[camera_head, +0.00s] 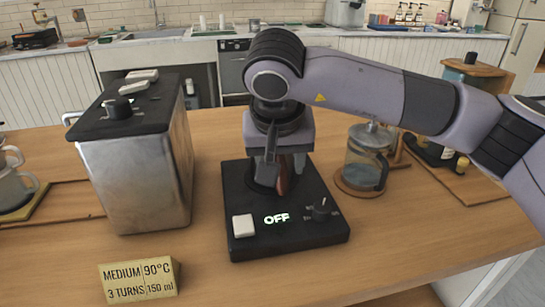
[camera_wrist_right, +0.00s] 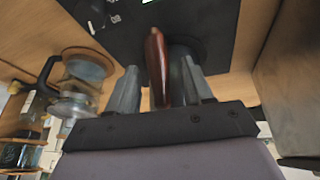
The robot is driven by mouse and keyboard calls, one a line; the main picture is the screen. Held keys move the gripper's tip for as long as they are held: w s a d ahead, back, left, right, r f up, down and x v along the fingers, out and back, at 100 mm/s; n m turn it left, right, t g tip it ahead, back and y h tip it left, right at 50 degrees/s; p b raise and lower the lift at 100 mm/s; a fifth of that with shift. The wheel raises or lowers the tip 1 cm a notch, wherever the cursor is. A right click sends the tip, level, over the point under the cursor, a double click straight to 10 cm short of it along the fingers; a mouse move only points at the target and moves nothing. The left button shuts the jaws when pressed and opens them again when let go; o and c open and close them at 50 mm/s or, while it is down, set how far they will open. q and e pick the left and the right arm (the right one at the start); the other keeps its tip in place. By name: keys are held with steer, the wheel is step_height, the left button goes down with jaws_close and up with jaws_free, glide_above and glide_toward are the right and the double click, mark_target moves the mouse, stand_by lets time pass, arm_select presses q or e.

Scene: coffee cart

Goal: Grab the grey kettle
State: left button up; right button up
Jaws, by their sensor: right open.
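A reddish-brown handle (camera_head: 283,177), which looks like the grey kettle's, shows below my right gripper (camera_head: 281,168) over the black heating base in the head view. The kettle's body is almost wholly hidden behind my gripper and wrist. In the right wrist view the handle (camera_wrist_right: 157,65) stands between the two grey fingers of my right gripper (camera_wrist_right: 160,68). The fingers are apart, one on each side of the handle, with a gap visible on both sides. My left gripper is not in view.
The heating base (camera_head: 290,238) reads OFF and has a white button and a knob. A metal machine (camera_head: 140,175) stands to its left. A glass press (camera_head: 367,160) stands to its right. A yellow sign (camera_head: 139,281) sits at the front left. The front middle of the table is clear.

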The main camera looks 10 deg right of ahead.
jaws_close()
steer(key=shift+r, duration=0.2)
step_height(320, 180, up, 20)
steer(key=p, duration=0.2)
steer(key=shift+f, duration=0.15)
